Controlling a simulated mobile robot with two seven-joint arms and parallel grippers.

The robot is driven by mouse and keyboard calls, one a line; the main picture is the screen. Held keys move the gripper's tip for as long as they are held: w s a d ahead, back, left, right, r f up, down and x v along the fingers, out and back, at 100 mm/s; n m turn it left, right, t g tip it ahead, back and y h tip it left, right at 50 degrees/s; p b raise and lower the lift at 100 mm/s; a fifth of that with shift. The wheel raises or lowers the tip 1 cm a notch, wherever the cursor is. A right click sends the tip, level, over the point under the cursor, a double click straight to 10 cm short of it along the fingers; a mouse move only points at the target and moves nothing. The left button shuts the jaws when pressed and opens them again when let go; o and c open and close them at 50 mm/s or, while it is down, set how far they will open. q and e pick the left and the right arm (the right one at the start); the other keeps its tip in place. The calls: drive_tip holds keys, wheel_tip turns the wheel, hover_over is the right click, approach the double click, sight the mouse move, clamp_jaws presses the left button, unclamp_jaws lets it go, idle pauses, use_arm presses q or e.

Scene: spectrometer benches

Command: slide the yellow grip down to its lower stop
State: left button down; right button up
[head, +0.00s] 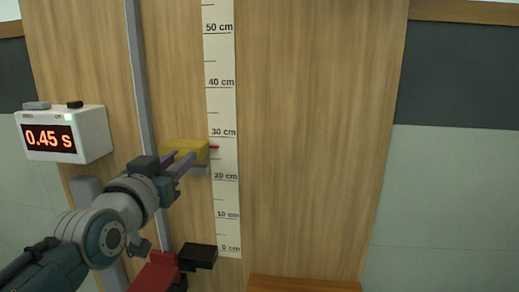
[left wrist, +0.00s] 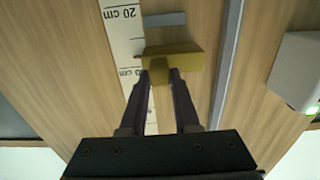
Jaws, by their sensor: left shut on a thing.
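The yellow grip (head: 187,151) sits on the wooden board beside the white centimetre scale (head: 220,100). Its small red pointer (head: 214,147) is between the 20 cm and 30 cm marks, a little above the middle. My left gripper (head: 177,161) is shut on the yellow grip. In the left wrist view the fingers (left wrist: 166,84) close on a narrow tab of the yellow grip (left wrist: 180,62). A grey piece (head: 199,170) shows just below the grip, and also in the left wrist view (left wrist: 165,19). My right gripper is not seen.
A white timer box (head: 92,130) reading 0.45 s is at the left. A grey vertical rail (head: 140,80) runs left of the scale. A black block (head: 198,256) and a red part (head: 157,272) are near the scale's bottom. The board right of the scale is clear.

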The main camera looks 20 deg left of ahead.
use_arm(q)
wheel_tip(320, 180, down, 4)
drive_tip(key=shift+r+b, duration=0.25)
drive_tip(key=shift+b, duration=0.65)
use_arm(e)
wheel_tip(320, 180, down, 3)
use_arm(q)
drive_tip(key=shift+f, duration=0.1)
drive_tip(key=c, duration=0.6)
unclamp_jaws()
drive_tip(key=shift+c, duration=0.2)
drive_tip(key=shift+s, duration=0.1)
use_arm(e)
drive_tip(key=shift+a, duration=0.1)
use_arm(q)
drive_tip(key=v, duration=0.9)
drive_tip(key=shift+s+b, duration=0.4)
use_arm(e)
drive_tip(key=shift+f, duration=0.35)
use_arm(q)
drive_tip(key=shift+d, duration=0.1)
